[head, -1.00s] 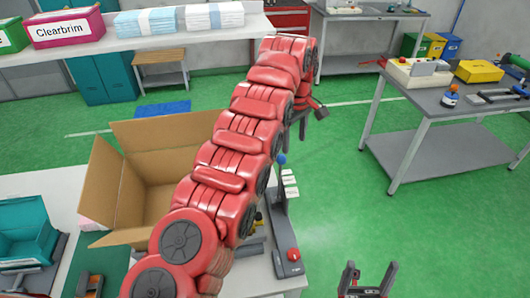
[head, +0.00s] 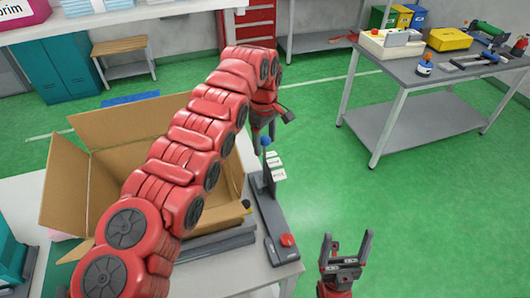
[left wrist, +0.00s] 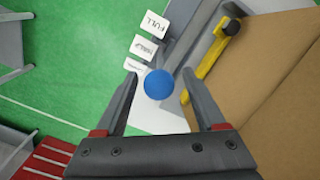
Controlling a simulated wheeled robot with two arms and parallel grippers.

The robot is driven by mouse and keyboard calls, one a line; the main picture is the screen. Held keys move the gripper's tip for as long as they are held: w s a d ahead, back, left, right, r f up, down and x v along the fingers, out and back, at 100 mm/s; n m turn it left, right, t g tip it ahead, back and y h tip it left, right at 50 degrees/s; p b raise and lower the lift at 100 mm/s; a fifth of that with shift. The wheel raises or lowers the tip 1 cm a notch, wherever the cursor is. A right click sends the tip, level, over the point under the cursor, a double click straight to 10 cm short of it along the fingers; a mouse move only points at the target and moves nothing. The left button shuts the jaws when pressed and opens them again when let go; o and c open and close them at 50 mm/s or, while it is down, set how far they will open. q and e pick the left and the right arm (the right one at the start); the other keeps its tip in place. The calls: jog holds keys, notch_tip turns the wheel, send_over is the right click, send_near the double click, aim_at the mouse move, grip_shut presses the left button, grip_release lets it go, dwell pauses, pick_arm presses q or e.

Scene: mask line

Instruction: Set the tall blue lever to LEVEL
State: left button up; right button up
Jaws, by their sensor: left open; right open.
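The tall lever's blue ball knob (head: 266,141) stands above a dark grey base (head: 274,225) on the front table, with white label plates (head: 276,170) beside it. In the left wrist view the blue knob (left wrist: 158,84) shows between the open fingers of my left gripper (left wrist: 160,88). One label there reads FULL (left wrist: 151,24); the others are too small or cut off to read surely. In the head view my left gripper (head: 264,138) is at the knob, open; contact cannot be told. My right gripper (head: 347,240) is open and empty, right of the lever base.
An open cardboard box (head: 95,150) stands left of the lever, partly behind my left arm. A red button (head: 287,240) sits on the near end of the base. A yellow handle (left wrist: 212,60) lies beside the box.

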aim_at(265, 152)
pick_arm(q)
notch_tip(265, 152, down, 5)
jog(key=shift+w+p, duration=0.1)
jog(key=shift+p, duration=0.45)
jog(key=shift+d, duration=0.1)
jog(key=shift+c, duration=0.2)
grip_shut()
jog(key=shift+r, duration=0.1)
dwell(0.7)
